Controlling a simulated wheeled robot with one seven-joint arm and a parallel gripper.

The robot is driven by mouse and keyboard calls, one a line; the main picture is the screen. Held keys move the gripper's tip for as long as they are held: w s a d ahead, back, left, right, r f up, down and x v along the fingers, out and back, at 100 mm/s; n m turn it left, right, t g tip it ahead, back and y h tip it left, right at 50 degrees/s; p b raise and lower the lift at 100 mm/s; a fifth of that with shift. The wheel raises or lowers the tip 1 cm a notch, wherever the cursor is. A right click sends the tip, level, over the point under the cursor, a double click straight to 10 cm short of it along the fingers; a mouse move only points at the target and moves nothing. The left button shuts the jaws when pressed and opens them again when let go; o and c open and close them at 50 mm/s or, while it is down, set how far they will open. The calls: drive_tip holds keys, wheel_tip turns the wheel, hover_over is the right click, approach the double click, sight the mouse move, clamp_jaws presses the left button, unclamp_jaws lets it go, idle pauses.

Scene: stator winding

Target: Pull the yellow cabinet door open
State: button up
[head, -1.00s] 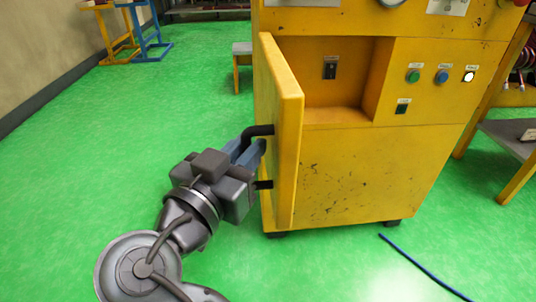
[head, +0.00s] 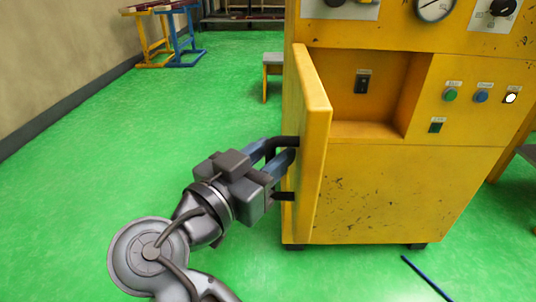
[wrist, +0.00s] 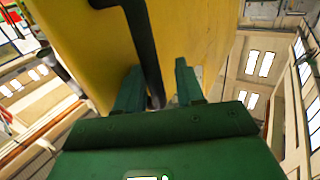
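The yellow cabinet door (head: 317,150) stands swung out from the left side of the yellow cabinet (head: 390,190), with an open recess visible behind it. A black bar handle (head: 285,141) is on the door's left face; it also shows in the wrist view (wrist: 143,40). My gripper (head: 277,160) is beside that face. In the wrist view, my gripper's two fingers (wrist: 160,90) stand apart with the handle between them. The right finger has a clear gap to the handle; the left one is close, and I cannot tell whether it touches.
The cabinet front has buttons (head: 480,96) and a gauge (head: 434,8). A blue cable (head: 425,277) lies on the green floor at the lower right. A small stool (head: 271,70) and trestles (head: 165,35) stand behind. The floor left of the door is clear.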

drive_tip(key=p+v, duration=0.1)
drive_tip(key=v, duration=0.7)
idle(0.5)
